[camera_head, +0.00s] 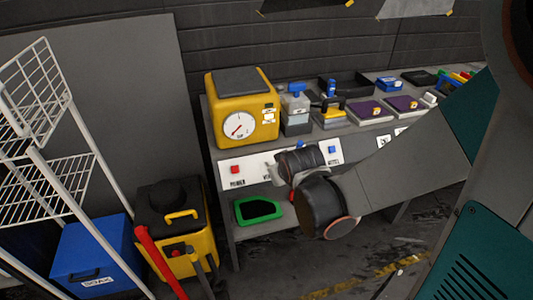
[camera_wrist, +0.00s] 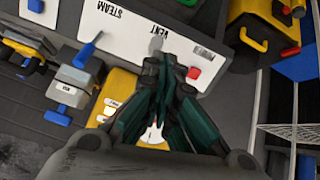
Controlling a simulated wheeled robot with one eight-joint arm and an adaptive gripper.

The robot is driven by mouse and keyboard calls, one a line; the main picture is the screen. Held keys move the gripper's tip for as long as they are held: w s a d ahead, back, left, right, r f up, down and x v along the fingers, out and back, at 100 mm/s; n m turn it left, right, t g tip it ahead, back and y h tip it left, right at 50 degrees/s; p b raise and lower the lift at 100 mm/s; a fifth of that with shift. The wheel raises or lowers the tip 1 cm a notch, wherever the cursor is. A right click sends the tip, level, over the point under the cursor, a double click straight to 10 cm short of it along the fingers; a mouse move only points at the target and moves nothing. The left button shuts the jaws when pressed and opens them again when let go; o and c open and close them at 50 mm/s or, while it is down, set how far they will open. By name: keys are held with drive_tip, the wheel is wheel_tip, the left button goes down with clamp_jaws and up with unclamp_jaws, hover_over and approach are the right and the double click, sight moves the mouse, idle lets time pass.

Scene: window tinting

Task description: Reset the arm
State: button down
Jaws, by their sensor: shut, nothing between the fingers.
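My gripper (camera_wrist: 165,62) is shut and empty in the wrist view, its dark green and black fingers together in front of the white control panel (camera_wrist: 132,38). The fingertips are close to the panel's grey lever marked VENT (camera_wrist: 156,40); I cannot tell whether they touch it. A red button (camera_wrist: 194,72) is just right of the fingers and a blue lever (camera_wrist: 90,45) is to the left. In the head view my arm reaches in from the right across the panel (camera_head: 250,165), and its wrist hides the fingers and part of the panel.
A yellow machine with a dial (camera_head: 243,108) stands on the grey bench, with small tools and purple pads (camera_head: 365,110) along it. A yellow-black bin (camera_head: 175,225), a blue box (camera_head: 90,255) and a white wire rack (camera_head: 45,150) stand to the left. A green tray (camera_head: 258,210) sits below.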

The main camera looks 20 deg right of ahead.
drive_tip(key=s+r+m, duration=0.1)
drive_tip(key=s+r, duration=0.5)
drive_tip(key=s, duration=0.2)
drive_tip(key=s+r+m+g, duration=0.1)
drive_tip(key=s+r, duration=0.5)
drive_tip(key=s, duration=0.3)
drive_tip(key=shift+a+y, duration=0.15)
drive_tip(key=shift+y, duration=0.15)
